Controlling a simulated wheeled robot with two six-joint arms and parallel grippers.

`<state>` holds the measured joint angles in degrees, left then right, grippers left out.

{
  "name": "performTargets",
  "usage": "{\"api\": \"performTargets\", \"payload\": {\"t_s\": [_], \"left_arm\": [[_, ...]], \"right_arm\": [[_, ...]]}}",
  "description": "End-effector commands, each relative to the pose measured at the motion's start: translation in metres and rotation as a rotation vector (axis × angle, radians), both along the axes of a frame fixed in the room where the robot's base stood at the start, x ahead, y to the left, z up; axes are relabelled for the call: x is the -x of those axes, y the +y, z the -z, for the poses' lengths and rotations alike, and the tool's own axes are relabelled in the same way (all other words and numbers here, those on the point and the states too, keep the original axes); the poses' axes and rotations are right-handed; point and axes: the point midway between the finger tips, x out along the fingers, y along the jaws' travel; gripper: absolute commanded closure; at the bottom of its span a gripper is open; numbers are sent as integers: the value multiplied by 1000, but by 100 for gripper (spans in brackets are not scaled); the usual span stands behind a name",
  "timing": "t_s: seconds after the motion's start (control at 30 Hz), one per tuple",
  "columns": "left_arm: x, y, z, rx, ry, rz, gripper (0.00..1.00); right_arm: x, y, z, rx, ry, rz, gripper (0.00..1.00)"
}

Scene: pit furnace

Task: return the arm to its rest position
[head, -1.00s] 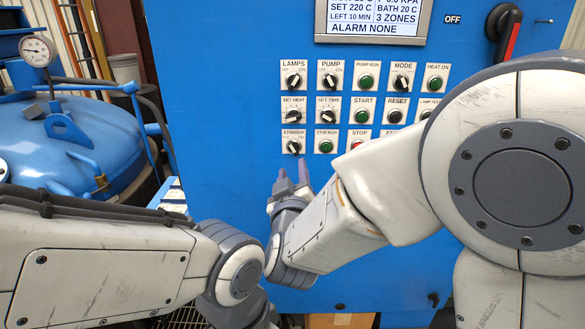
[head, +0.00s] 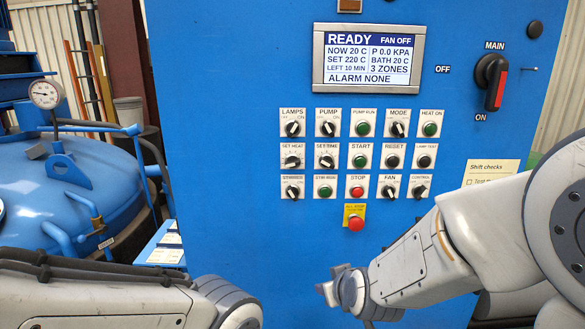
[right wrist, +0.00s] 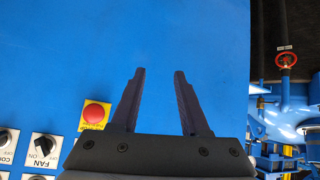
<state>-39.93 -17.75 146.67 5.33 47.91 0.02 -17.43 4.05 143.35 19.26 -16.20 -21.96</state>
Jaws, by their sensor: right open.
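My right arm comes in from the right in the head view, with its gripper (head: 325,290) low in front of the blue cabinet (head: 240,240). It is below and left of the red emergency stop button (head: 355,223). In the right wrist view the two dark fingers (right wrist: 160,75) stand apart with nothing between them. The red button on its yellow plate (right wrist: 96,114) shows just left of the fingers there. I cannot tell the gap between fingertips and panel. My left forearm lies at the lower left in the head view; its gripper is out of view.
The panel carries several knobs and buttons, a lit screen (head: 366,62) reading READY, and a main switch (head: 491,80) at right. A blue round vessel (head: 70,195) with a gauge (head: 45,94) stands at left. A red handwheel (right wrist: 287,60) shows right in the wrist view.

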Motion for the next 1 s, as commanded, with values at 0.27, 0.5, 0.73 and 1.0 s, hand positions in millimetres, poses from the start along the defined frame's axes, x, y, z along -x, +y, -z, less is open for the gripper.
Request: {"api": "performTargets", "payload": {"t_s": [0.27,0.5,0.73,1.0], "left_arm": [[0,0,0,0,0,0,50],[0,0,0,0,0,0,50],[0,0,0,0,0,0,50],[0,0,0,0,0,0,50]], "right_arm": [[58,-56,43,-31,337,135,55],[102,-90,59,-27,531,246,55],[129,-88,58,-5,628,250,55],[153,-44,43,40,667,98,55]]}}
